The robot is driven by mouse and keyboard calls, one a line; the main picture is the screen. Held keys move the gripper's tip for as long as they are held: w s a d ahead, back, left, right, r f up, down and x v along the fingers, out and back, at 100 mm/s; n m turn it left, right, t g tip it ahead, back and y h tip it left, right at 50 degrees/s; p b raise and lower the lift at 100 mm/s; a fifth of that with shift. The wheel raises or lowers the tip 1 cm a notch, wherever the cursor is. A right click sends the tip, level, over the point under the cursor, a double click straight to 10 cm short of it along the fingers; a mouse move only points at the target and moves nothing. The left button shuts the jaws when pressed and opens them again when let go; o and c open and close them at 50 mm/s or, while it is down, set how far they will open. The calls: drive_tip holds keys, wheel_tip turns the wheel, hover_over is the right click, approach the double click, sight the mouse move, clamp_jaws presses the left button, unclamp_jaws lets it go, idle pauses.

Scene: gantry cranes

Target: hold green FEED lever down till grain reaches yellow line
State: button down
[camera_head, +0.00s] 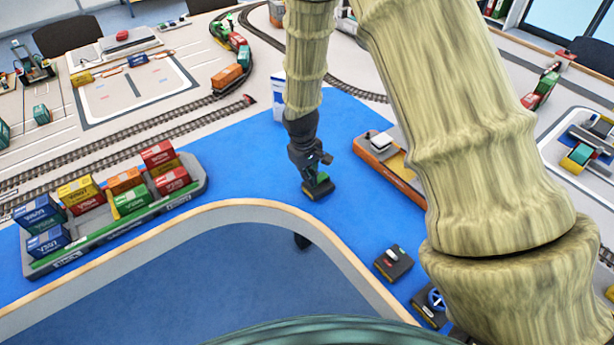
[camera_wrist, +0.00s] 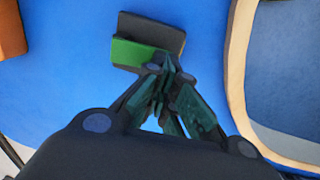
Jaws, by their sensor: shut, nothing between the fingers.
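The green FEED lever (camera_wrist: 136,52) sits on a small dark box (camera_wrist: 155,28) on the blue surface. In the head view the box (camera_head: 320,190) is partly covered by my gripper (camera_head: 312,170). My gripper (camera_wrist: 166,72) is shut and empty, with its fingertips over the green lever's right end. I cannot tell whether they touch it or whether the lever is pressed down. An orange ship (camera_head: 372,157) lies right of the box, with a tan area in its deck partly hidden by my arm. I cannot make out a yellow line or a grain level.
A grey ship (camera_head: 75,255) with several coloured containers lies at the left. A wooden-edged curved rim (camera_head: 235,203) runs close in front of the box. Two other dark control boxes, one with a red part (camera_head: 393,263) and one with a blue wheel (camera_head: 432,303), sit at lower right.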

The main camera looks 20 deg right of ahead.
drive_tip(key=shift+r, duration=0.15)
drive_tip(key=shift+r+p, duration=0.65)
drive_tip(key=shift+p, duration=0.05)
wheel_tip(320, 180, up, 5)
drive_tip(key=p, duration=0.3)
drive_tip(key=shift+f+p, duration=0.2)
drive_tip(key=shift+p, duration=0.2)
wheel_tip(320, 180, up, 9)
drive_tip(key=b, duration=0.3)
drive_tip(key=shift+r, duration=0.2)
idle(1.1)
